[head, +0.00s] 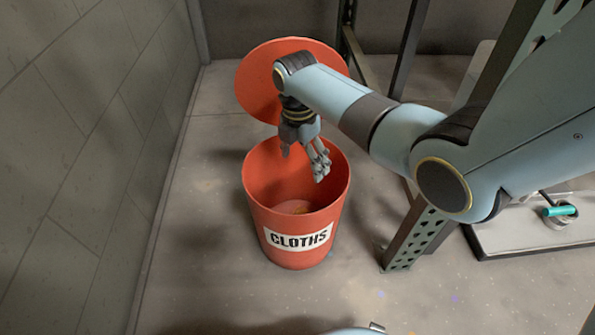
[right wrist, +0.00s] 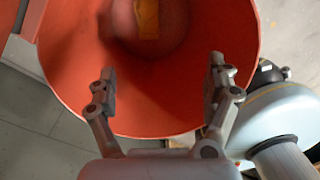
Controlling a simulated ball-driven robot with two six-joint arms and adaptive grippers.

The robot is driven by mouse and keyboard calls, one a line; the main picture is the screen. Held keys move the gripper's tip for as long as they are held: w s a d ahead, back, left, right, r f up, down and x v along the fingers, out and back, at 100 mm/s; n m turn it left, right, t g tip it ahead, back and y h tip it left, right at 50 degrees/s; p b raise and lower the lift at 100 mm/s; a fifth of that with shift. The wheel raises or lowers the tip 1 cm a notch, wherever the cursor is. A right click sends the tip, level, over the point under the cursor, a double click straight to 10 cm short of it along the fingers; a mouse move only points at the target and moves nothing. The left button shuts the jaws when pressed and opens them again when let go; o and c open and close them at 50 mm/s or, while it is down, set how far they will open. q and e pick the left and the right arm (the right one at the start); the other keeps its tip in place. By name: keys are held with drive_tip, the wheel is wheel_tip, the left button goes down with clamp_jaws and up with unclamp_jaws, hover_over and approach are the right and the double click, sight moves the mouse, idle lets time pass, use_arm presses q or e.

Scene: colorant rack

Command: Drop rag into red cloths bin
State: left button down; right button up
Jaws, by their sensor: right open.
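The red bin (head: 292,222) with a white "CLOTHS" label stands upright on the floor, its round red lid (head: 257,88) raised behind it. My right gripper (head: 305,165) is above the bin's open mouth, with its fingers pointing down. In the right wrist view the fingers (right wrist: 163,85) are spread apart with nothing between them, over the bin's rim and inside wall (right wrist: 215,45). A small yellow-orange piece (right wrist: 147,18) lies at the bottom of the bin; it may be the rag, but I cannot be sure. My left gripper is not in view.
A grey wall (head: 85,150) runs along the left. A perforated metal rack post (head: 414,238) stands right of the bin. A low tray or shelf (head: 515,232) with a teal-handled item (head: 560,210) is at the right. The floor in front of the bin is clear.

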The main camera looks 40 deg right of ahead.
drive_tip(key=shift+r, duration=0.1)
wheel_tip(320, 180, up, 12)
drive_tip(key=shift+w+a, duration=0.25)
drive_tip(key=shift+w, duration=0.1)
idle(0.4)
